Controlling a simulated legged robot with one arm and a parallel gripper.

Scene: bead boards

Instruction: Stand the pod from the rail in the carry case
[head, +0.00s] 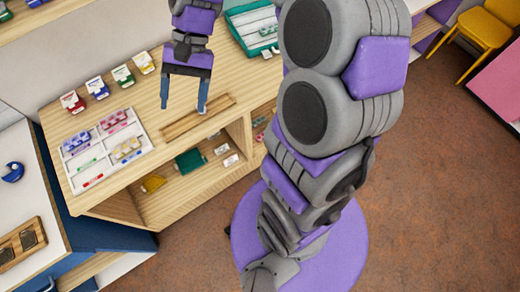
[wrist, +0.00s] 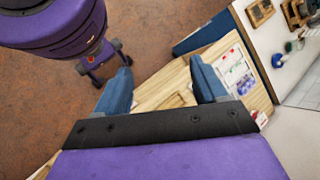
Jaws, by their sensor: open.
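A long wooden rail (head: 197,118) lies on the wooden counter, right of the white bead tray, in the head view. I cannot make out a pod on it; my gripper covers part of that area. My gripper (head: 184,108) is open and empty, fingers pointing down above the rail's near part. In the wrist view my gripper (wrist: 160,68) shows two blue fingers spread apart, with pale wood between and beyond them. A teal case (head: 252,28) with pale contents sits at the counter's far end and may be the carry case.
A white compartment tray (head: 103,135) holds coloured beads. Several small coloured boxes (head: 98,88) line the counter's back edge. Open shelves below hold a green box (head: 190,161) and a yellow item (head: 152,183). A yellow chair (head: 486,27) stands at the upper right.

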